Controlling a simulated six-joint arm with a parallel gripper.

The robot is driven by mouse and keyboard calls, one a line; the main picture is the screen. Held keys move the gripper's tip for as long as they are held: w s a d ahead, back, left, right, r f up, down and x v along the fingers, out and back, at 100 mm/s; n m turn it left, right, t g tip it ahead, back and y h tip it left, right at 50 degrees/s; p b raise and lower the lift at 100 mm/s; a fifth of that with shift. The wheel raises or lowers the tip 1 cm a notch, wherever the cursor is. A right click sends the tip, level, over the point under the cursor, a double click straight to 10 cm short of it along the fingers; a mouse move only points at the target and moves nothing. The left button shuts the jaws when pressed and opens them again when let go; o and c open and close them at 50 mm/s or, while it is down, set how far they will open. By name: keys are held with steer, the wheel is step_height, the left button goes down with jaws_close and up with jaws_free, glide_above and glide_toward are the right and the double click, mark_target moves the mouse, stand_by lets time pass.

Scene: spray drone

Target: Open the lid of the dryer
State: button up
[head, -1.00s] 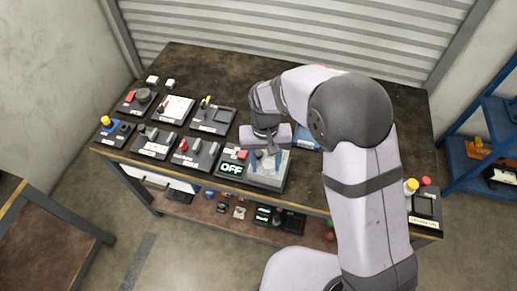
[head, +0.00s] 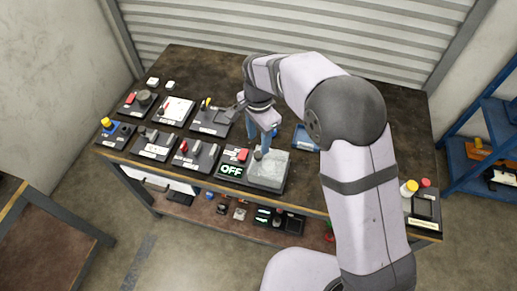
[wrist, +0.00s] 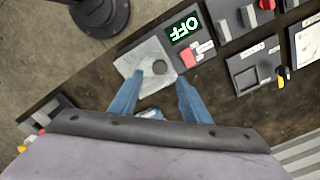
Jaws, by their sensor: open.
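The dryer is a dark unit with a green "OFF" display (head: 231,170), a red switch (head: 241,155) and a pale translucent lid (head: 270,171). The lid appears to lie shut, with a dark round knob (head: 258,155) near its back left. In the wrist view the lid (wrist: 139,63) and knob (wrist: 159,67) show ahead of the fingertips. My gripper (head: 268,143) is just behind the lid, with blue fingers pointing down. In the wrist view my gripper (wrist: 154,84) is open with nothing between its fingers. Whether a finger touches the lid's edge is unclear.
Several small control panels stand left of the dryer, including a black one (head: 210,120) close by. A blue-edged tray (head: 305,140) lies behind right, partly hidden by my arm. A panel with yellow and red knobs (head: 421,207) sits at the table's right end.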

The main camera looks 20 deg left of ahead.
mark_target(259, 154)
steer(key=shift+f+p, duration=0.95)
steer(key=shift+f, duration=2.2)
